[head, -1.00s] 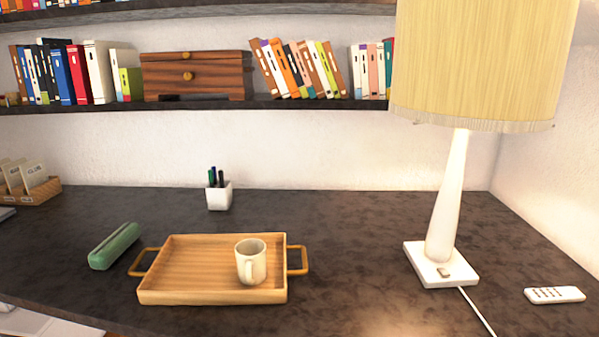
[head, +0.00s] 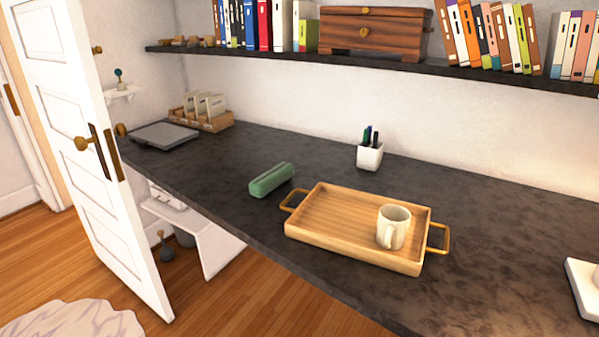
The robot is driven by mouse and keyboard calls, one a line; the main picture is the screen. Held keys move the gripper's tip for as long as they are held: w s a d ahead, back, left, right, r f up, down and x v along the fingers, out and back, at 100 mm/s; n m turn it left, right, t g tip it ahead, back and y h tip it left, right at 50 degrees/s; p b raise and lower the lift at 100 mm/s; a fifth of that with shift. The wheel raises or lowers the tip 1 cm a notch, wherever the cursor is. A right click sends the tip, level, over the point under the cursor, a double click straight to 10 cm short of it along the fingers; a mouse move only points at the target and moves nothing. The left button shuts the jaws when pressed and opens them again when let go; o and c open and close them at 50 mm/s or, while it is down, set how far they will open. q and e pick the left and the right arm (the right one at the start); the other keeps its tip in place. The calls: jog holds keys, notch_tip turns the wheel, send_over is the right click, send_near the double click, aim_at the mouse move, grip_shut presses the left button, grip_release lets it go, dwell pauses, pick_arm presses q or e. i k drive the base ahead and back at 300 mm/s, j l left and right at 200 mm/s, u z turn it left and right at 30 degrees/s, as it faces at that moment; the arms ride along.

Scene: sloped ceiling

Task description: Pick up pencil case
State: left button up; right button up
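The green pencil case (head: 271,180) lies on the dark desk (head: 225,165), to the left of the wooden tray and close to the tray's left handle, with a gap between them. It is long and rounded, and nothing covers it. Neither of my grippers shows in the head view.
The wooden tray (head: 340,222) holds a white mug (head: 393,227). A white pen cup (head: 370,156) stands behind it. A card box (head: 200,117) and a closed grey laptop (head: 164,135) are at the desk's left end. A shelf (head: 300,57) hangs above. A white door (head: 90,150) stands at the left.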

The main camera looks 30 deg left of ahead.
aim_at(263, 185)
jog(key=i+j+z, duration=0.2)
jog(key=j, duration=0.65)
jog(key=j+z, duration=0.2)
jog(key=j, duration=0.65)
